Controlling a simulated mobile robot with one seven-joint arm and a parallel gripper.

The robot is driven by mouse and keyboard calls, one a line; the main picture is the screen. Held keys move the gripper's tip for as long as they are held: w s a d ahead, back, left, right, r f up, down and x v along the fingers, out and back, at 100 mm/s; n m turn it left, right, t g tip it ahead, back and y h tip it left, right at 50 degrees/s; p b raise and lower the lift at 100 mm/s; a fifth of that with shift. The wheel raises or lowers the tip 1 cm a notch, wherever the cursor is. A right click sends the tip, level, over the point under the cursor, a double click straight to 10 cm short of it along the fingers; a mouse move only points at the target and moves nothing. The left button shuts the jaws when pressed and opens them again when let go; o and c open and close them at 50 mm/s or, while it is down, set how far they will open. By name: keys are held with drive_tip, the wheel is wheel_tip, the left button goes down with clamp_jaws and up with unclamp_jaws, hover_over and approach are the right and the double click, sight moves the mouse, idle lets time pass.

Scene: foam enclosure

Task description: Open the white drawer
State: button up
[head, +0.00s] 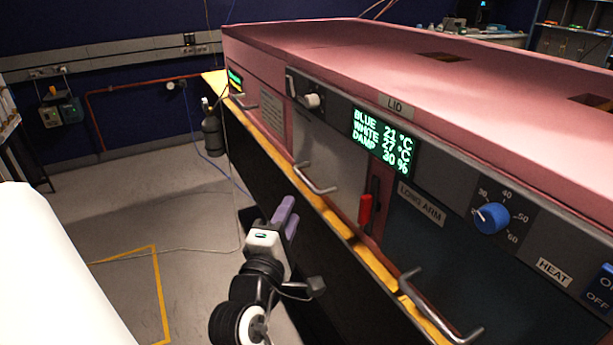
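The white drawer (335,168) has a pale, plain front in the side of the pink enclosure, near the middle of the head view. Its front looks flush with the enclosure, so it appears shut. Its metal bar handle (316,181) is low on the front, by the yellow edge. My gripper (291,208), with two purple fingers, is below and left of that handle in the picture, and looks apart from it. Nothing shows between the fingers. The fingers overlap from this angle, so their gap is unclear.
A red lever (366,209) sits just right of the white front. A dark blue front with a larger handle (440,309) is farther right, below a blue knob (491,217). Another handle (242,102) is at far left. Floor (110,215) left of my arm is open.

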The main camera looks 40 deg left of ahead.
sight(304, 178)
drive_tip(key=p+x, duration=0.2)
drive_tip(key=x, duration=0.8)
drive_tip(key=shift+w+a+r, duration=0.15)
drive_tip(key=shift+w, duration=0.2)
clamp_jaws()
